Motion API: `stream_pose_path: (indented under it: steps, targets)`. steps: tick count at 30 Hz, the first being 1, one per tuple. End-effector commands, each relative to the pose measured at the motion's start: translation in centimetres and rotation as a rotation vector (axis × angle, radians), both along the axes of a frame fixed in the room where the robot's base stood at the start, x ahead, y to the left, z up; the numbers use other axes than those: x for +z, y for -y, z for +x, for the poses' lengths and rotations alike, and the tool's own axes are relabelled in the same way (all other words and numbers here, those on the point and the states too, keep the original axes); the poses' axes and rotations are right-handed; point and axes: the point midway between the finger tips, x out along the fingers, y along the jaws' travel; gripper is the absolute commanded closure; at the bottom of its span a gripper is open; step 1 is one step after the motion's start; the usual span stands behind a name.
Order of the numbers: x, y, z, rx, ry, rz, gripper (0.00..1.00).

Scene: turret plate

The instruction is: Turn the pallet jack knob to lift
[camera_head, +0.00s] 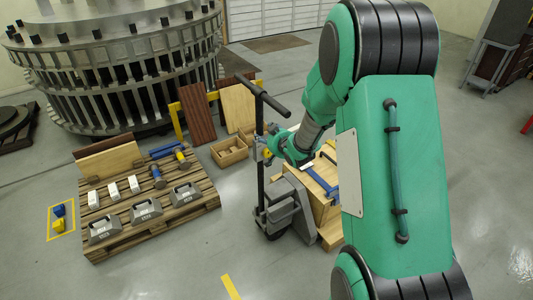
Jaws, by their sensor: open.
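The pallet jack stands at the middle of the view, with a dark T-shaped handle (262,97) on an upright post and a grey body (283,208) below. My arm reaches over from the right, and my gripper (264,148) is beside the handle post at about mid-height. It is small in the picture, and its fingers look open. A small yellow spot (267,154) shows at the gripper, possibly the knob. The knob cannot be made out clearly, and whether the fingers touch it cannot be told.
A wooden crate (320,207) stands right behind the jack, partly hidden by my arm. A pallet (190,218) with grey weights, white blocks and tools lies to the left. An open wooden box (229,152) and leaning boards (197,112) stand behind. The front floor is clear.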

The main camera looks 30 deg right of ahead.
Motion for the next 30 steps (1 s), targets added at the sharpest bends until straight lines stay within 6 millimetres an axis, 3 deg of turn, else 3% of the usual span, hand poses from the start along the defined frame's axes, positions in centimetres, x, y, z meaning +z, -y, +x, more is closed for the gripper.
stream_pose_path:
  steps: [1,8,18,24,30]
  targets:
    - [-1.6,0.9,0.1,0.002,0.017,0.016,0.46]
    - [-7.5,3.4,0.1,0.027,0.132,0.096,0.46]
    - [-15.5,5.4,-3.4,0.059,0.318,0.250,0.46]
    - [-18.1,5.7,-5.8,0.068,0.405,0.322,0.46]
    - [-18.9,5.6,-6.7,0.073,0.437,0.350,0.46]
